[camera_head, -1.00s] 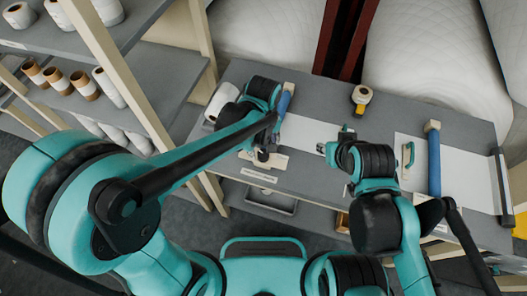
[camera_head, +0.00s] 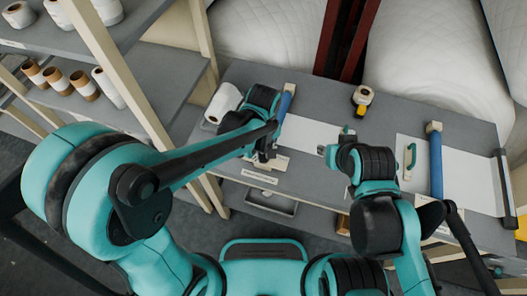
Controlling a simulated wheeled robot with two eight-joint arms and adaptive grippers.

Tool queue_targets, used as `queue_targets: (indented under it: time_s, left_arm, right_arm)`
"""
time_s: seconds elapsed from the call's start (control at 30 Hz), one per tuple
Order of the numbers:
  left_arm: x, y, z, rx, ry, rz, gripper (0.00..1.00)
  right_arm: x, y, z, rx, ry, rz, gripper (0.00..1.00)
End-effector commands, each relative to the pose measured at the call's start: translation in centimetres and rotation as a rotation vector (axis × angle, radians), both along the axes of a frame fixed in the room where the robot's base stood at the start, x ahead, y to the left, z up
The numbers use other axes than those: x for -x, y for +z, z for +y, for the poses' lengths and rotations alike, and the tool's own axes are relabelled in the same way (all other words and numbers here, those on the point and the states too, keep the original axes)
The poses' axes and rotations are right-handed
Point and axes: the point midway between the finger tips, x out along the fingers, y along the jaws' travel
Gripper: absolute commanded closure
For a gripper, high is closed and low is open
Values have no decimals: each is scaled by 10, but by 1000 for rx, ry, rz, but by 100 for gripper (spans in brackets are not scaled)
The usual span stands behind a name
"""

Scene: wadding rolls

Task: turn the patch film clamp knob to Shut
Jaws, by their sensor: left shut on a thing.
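The left film clamp has a blue bar (camera_head: 287,101) with a pale end block (camera_head: 290,87) at its far end and a pale plate (camera_head: 281,164) at its near end. My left gripper (camera_head: 264,155) points down at this near end and is shut on what appears to be the clamp knob. The gripper and wrist hide the knob, so its angle cannot be read. A white film sheet (camera_head: 312,134) lies flat to the right of the bar. My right gripper (camera_head: 323,150) hangs by the sheet's right end, apart from the left clamp; its fingers are too small to read.
A white roll (camera_head: 223,102) lies left of my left wrist. A yellow and white tape roll (camera_head: 362,97) stands at the back. A second blue bar (camera_head: 435,165) and a green handle (camera_head: 409,158) are at right.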

Motion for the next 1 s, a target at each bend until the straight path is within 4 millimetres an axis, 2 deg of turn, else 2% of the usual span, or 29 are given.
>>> queue_targets:
  time_s: [0.37, 1.0]
  left_arm:
    - [0, 0, 0, 0, -187, 0, 95]
    - [0, 0, 0, 0, -789, 0, 95]
  right_arm:
    - [0, -2, 0, 0, 0, 0, 67]
    - [0, -7, 0, 0, 0, 0, 67]
